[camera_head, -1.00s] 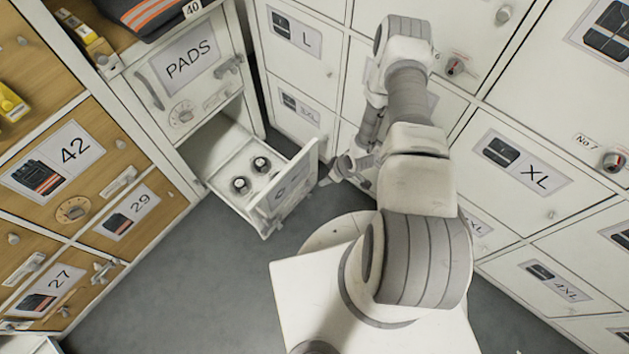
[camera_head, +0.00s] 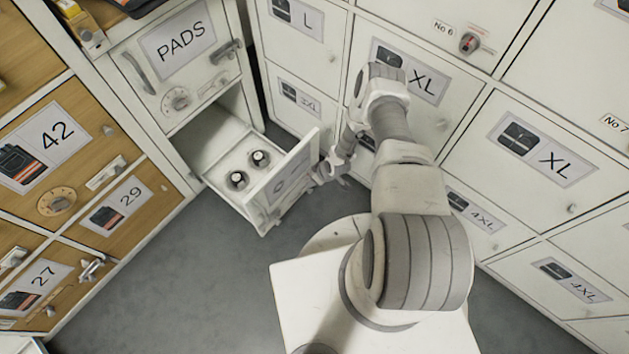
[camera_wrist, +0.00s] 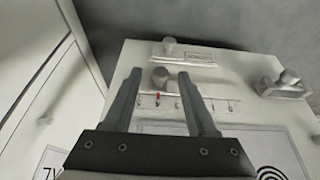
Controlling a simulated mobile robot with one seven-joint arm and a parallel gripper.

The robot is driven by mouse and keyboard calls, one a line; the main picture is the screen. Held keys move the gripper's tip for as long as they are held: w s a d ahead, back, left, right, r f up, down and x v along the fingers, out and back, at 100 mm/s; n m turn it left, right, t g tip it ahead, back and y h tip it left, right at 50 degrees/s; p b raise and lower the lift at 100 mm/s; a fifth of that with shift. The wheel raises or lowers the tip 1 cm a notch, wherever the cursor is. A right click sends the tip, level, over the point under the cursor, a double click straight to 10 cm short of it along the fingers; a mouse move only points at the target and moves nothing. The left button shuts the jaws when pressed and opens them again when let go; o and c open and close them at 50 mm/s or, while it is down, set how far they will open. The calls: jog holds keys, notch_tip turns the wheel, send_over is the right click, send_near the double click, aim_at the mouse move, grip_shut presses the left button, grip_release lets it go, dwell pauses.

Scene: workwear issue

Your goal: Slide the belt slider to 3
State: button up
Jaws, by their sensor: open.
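The slider (camera_wrist: 160,77) is a grey knob with a small red pointer on a slotted scale, on a pale front panel in the wrist view. The pointer is toward the left end of the scale in that view; the numbers are too small to read. My gripper (camera_wrist: 159,74) is open, and its two fingertips show on either side of the knob. I cannot tell how deep they reach or whether they touch it. In the head view my gripper (camera_head: 328,171) is close to the outer face of the pulled-out drawer (camera_head: 284,186). The slider is hidden there.
White XL lockers (camera_head: 540,150) stand to the right, wooden drawers (camera_head: 52,137) to the left. Grey floor is clear at front left.

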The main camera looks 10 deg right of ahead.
jog(key=shift+f, duration=0.15)
grip_shut()
dwell(1.4)
